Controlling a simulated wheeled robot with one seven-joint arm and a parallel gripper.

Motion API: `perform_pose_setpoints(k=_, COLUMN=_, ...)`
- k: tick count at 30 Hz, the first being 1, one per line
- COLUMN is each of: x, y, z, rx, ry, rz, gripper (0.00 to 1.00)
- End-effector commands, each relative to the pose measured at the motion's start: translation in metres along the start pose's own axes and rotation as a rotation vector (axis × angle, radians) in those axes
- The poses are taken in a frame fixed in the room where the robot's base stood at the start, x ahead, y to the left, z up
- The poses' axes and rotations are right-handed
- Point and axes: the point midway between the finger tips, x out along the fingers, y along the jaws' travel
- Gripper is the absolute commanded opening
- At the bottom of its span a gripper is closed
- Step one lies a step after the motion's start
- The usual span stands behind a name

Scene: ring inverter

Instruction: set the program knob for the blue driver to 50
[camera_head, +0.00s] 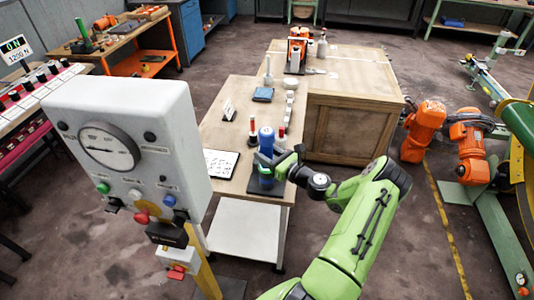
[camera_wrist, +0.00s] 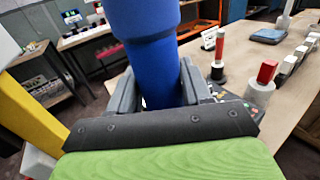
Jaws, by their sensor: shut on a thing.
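A blue driver (camera_head: 266,138), a thick upright cylinder, stands at the near end of the wooden bench. It also fills the upper middle of the wrist view (camera_wrist: 148,50). My gripper (camera_wrist: 150,95) is shut on its lower part, one finger on each side; it also shows in the head view (camera_head: 270,162). A dark plate (camera_head: 254,188) lies under it. A grey panel (camera_head: 165,130) with a round dial gauge (camera_head: 108,146), a green button (camera_head: 103,188), a blue button (camera_head: 169,200) and a red knob (camera_head: 142,216) stands at left. I cannot tell which control is the program knob.
A printed sheet (camera_head: 219,163) lies left of the driver. Red-topped pieces (camera_head: 253,129) and several pale blocks (camera_head: 289,101) stand behind it. A large wooden crate (camera_head: 350,125) adjoins the bench. Orange robot arms (camera_head: 425,125) are at right. Open floor lies at lower right.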

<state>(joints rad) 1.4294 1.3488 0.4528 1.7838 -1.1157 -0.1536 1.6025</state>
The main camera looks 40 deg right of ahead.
Motion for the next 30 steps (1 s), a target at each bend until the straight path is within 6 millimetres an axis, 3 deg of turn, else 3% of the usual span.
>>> perform_pose_setpoints(k=3, x=0.000, y=0.000, z=0.001, rx=-0.001, ry=-0.006, rz=0.000, gripper=0.10)
perform_pose_setpoints(k=4, x=0.000, y=0.000, z=0.000, rx=-0.001, ry=-0.005, rz=0.000, gripper=0.50)
perform_pose_setpoints(k=9, x=0.000, y=0.000, z=0.000, rx=-0.001, ry=-0.003, rz=0.000, gripper=0.76)
perform_pose_setpoints(k=20, x=-0.007, y=-0.001, z=-0.003, rx=0.000, ry=0.005, rz=-0.002, gripper=0.78)
perform_pose_setpoints(k=23, x=-0.026, y=-0.002, z=-0.002, rx=0.002, ry=0.004, rz=-0.005, gripper=0.78)
perform_pose_setpoints(k=30, x=-0.095, y=-0.002, z=-0.002, rx=0.001, ry=0.002, rz=-0.006, gripper=0.78)
